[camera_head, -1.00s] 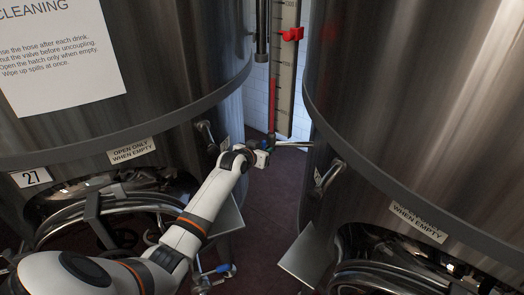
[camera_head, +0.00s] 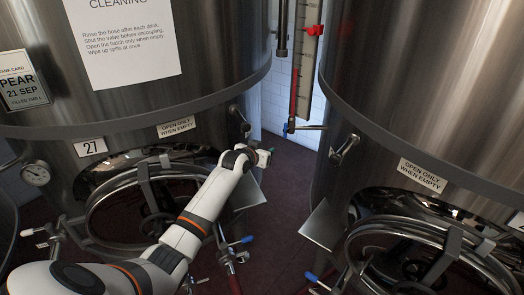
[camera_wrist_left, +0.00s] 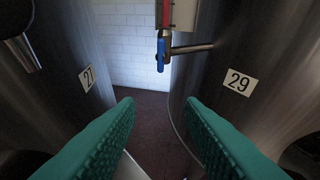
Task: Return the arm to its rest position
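My left arm (camera_head: 193,222) reaches in from the lower left of the head view, in front of the tank marked 27. My left gripper (camera_head: 266,157) is at its end, small and mostly hidden behind the wrist, close to the gap between the two tanks. In the left wrist view its two green fingers (camera_wrist_left: 158,125) stand wide apart with nothing between them. They point at the gap, with the floor and a white tiled wall beyond. My right gripper is not in view.
Tank 27 (camera_head: 215,50) stands left and another tank (camera_head: 430,70) right; the wrist view shows label 29 (camera_wrist_left: 240,82). A blue-handled valve (camera_head: 291,126) sits below a gauge with a red marker (camera_head: 314,30). Hatch rings (camera_head: 100,215), metal plates (camera_head: 325,224) and blue-tipped handles (camera_head: 240,241) protrude low.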

